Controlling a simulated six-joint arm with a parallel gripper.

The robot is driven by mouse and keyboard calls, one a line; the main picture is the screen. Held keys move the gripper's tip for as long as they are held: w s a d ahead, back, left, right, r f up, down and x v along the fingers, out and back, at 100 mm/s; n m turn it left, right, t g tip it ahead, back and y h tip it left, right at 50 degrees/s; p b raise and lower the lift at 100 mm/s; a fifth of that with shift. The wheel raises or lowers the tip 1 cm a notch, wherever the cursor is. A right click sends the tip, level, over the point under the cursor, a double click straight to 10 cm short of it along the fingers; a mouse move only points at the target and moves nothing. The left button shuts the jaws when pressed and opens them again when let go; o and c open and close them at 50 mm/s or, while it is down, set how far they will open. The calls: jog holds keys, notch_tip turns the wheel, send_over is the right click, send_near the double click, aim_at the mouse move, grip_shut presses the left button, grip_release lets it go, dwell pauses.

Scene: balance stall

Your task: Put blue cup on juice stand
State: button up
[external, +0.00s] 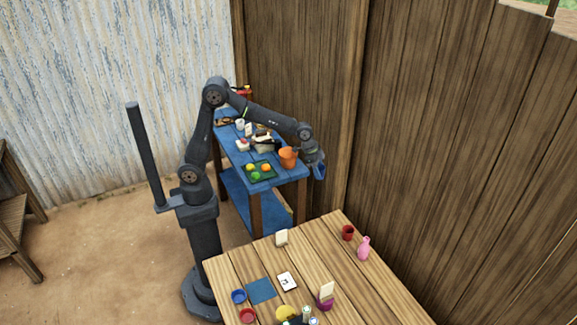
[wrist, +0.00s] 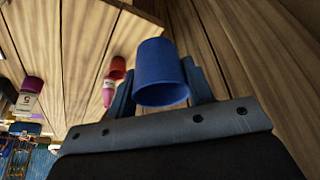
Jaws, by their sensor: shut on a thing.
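A blue cup (wrist: 162,75) is held between the two fingers of my gripper (wrist: 160,88), which is shut on it. In the external view my gripper (external: 316,158) hangs at the right end of the blue stand, beside and apart from it, with the blue cup (external: 319,172) below it. The blue stand (external: 287,172) has two levels and carries an orange jug (external: 288,156) and a green tray (external: 247,177) of round fruit; it may be the juice stand, but no label is readable. Another blue cup (external: 238,296) stands on the wooden table.
The wooden table (external: 320,245) in front holds a red cup (external: 348,232), a pink bottle (external: 363,248), a blue mat (external: 261,290), cards and a second red cup (external: 247,315). A plank wall (external: 430,130) rises close behind my gripper. The blue stand's top is crowded.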

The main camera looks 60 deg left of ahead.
jog(key=w+a+n+t+y, duration=0.1)
jog(key=w+a+n, duration=0.15)
jog(key=a, duration=0.75)
jog(key=w+a+n, duration=0.2)
jog(key=w+a, duration=0.1)
jog(key=a, duration=0.7)
jog(key=n+g+y, duration=0.1)
jog(key=n+y, duration=0.4)
jog(key=n, duration=0.8)
send_over(229, 133)
jog(key=s+d, duration=0.1)
notch_tip(229, 133, down, 12)
jog(key=shift+f, duration=1.95)
jog(key=shift+f, duration=0.1)
jog(key=o, duration=1)
jog(key=shift+f, duration=0.1)
jog(key=shift+c, duration=0.2)
